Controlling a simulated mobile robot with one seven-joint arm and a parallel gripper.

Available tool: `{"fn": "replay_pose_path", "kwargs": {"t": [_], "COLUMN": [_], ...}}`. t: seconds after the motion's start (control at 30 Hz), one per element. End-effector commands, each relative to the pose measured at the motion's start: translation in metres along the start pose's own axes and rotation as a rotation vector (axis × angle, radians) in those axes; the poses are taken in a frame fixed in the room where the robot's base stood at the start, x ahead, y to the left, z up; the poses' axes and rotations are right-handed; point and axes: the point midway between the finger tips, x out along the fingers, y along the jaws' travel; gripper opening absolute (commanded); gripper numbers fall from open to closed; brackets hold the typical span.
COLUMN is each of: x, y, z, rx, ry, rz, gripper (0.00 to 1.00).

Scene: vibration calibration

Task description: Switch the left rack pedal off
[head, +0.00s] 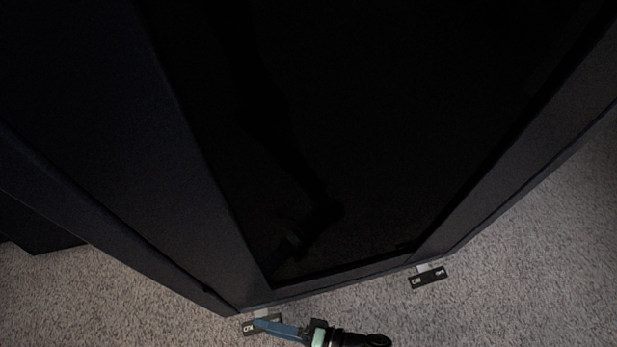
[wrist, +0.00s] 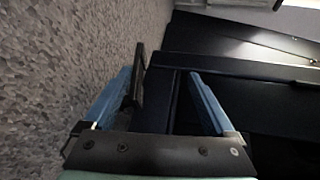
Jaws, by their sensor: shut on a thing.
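The left rack pedal (head: 249,328) is a small black plate with pale lettering, low at the foot of the dark rack in the head view. The lettering is too small to read surely. My gripper (head: 262,324) has its blue fingers at this pedal and covers part of it. The dark pedal edge (wrist: 138,75) shows beside the left finger. The rest of the pedal's grip contact is hard to see.
The tall dark rack (head: 190,190) fills most of the head view. A second black pedal (head: 428,278) with pale marks lies at its foot to the right. Grey carpet (head: 530,290) is clear in front and to the right.

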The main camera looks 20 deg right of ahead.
Motion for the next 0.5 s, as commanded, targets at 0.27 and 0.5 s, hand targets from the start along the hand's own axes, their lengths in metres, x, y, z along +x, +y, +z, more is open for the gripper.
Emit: {"fn": "replay_pose_path", "kwargs": {"t": [0.27, 0.5], "x": [-0.023, -0.04], "y": [-0.006, -0.005], "z": [-0.009, -0.011], "rx": [-0.012, -0.013], "ry": [0.013, 0.011], "rz": [-0.02, -0.019], "gripper": [0.4, 0.4]}}
